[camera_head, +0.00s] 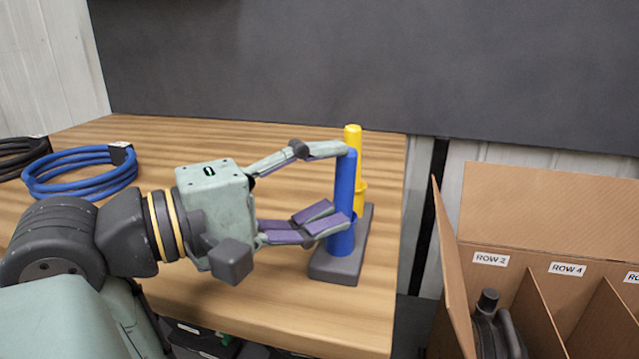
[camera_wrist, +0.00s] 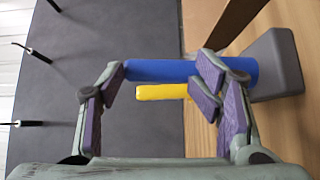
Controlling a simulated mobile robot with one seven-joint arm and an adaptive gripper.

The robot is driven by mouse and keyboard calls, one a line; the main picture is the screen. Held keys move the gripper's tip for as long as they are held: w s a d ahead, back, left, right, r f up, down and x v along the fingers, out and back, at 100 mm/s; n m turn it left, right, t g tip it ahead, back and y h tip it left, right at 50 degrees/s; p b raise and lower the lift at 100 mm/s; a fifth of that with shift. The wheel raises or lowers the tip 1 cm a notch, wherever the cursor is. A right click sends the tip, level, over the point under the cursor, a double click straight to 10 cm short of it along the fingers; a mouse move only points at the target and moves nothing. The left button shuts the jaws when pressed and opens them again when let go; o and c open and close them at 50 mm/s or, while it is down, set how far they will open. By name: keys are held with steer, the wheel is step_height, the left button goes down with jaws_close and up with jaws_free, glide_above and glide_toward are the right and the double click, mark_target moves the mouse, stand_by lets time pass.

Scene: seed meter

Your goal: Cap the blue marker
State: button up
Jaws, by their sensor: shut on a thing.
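The blue marker (camera_head: 345,180) stands upright in a dark grey block (camera_head: 335,267) near the table's right edge. Its lower part is a wider blue cylinder (camera_head: 341,241); I cannot tell whether this is the cap. My gripper (camera_head: 347,187) comes in from the left and is shut on the blue marker, one finger at its top end, the other across the lower part. In the wrist view the marker (camera_wrist: 160,71) lies between the fingers, and the lower pads hide where it meets the wider cylinder. A yellow marker (camera_head: 353,140) stands in the same block behind it.
A coiled blue cable (camera_head: 80,172) and a black coil (camera_head: 20,153) lie at the table's left. A cardboard box (camera_head: 545,215) with dividers and row labels stands right of the table, holding a dark bottle (camera_head: 492,328). The wooden table front (camera_head: 300,325) is clear.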

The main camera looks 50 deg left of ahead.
steer(key=shift+w+d+f, duration=0.1)
steer(key=shift+w+f, duration=0.15)
steer(key=shift+f, duration=0.5)
steer(key=o, duration=1.3)
steer(key=shift+c, duration=0.2)
steer(key=shift+o, duration=1.3)
steer(key=shift+w+f, duration=0.1)
steer(key=shift+w, duration=0.05)
steer(key=o, duration=0.3)
steer(key=shift+o, duration=0.2)
steer(key=shift+r, duration=0.2)
steer(key=shift+a, duration=0.2)
steer(key=shift+s+a, duration=0.15)
steer(key=shift+s, duration=0.4)
steer(key=v, duration=1.1)
steer(key=shift+r, duration=0.2)
